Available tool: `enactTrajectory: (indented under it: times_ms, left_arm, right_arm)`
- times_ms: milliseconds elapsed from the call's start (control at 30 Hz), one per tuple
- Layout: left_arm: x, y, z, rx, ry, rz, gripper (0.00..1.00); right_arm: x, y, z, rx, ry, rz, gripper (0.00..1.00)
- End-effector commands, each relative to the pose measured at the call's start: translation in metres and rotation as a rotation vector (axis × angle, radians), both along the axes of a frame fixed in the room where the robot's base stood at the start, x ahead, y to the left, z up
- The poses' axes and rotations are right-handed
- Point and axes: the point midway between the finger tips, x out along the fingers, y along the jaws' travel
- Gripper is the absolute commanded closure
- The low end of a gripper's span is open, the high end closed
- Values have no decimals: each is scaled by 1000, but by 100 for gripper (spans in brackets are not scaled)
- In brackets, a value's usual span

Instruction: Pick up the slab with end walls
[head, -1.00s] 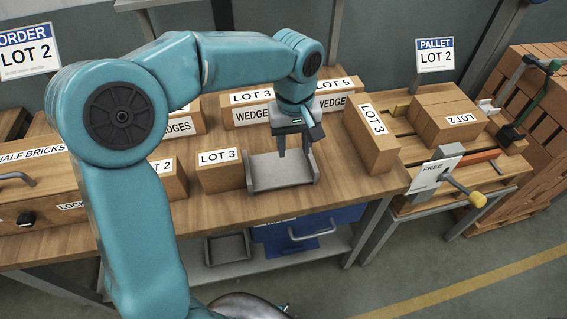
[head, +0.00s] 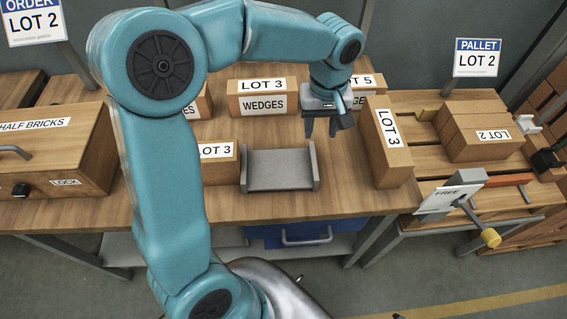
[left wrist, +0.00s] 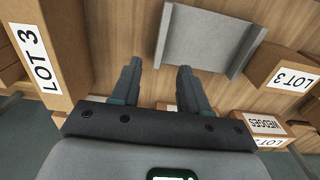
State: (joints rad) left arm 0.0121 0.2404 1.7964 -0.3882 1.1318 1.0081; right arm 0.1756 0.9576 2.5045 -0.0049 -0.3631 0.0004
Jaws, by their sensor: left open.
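The slab with end walls (head: 279,170) is a grey piece lying on the wooden bench, with a low upright wall at its left and right ends. It also shows at the top of the left wrist view (left wrist: 205,36). My left gripper (head: 322,130) is open and empty, pointing down above the bench, behind and to the right of the slab. In the left wrist view its two fingers (left wrist: 159,68) are apart, with bare bench between them, and the slab lies beyond the fingertips. No contact shows. My right gripper is not in view.
A LOT 3 block (head: 213,164) stands close left of the slab. A tall LOT 3 block (head: 387,145) stands to the right. A LOT 3 wedges box (head: 262,98) is behind, and a half bricks box (head: 52,150) is far left. Bare bench lies right of the slab.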

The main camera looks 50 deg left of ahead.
Motion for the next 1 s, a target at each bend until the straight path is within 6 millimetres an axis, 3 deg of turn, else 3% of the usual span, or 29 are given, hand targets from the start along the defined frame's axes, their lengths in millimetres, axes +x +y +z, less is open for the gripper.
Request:
enactTrajectory:
  times_ms: [100, 300, 533, 800, 1000]
  left_arm:
    - [-4, 0, -30, 0, 6, 0, 55]
    - [-4, 0, -66, 0, 4, 0, 55]
    - [-1, 1, -84, 0, 4, -2, 55]
    - [4, 3, -124, 0, 1, -1, 55]
    - [5, 3, -127, 0, -1, -1, 55]
  right_arm:
    - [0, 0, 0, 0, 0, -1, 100]
    - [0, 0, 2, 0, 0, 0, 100]
    - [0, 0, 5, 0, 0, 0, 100]
    - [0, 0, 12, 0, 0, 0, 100]
    - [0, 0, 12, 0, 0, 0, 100]
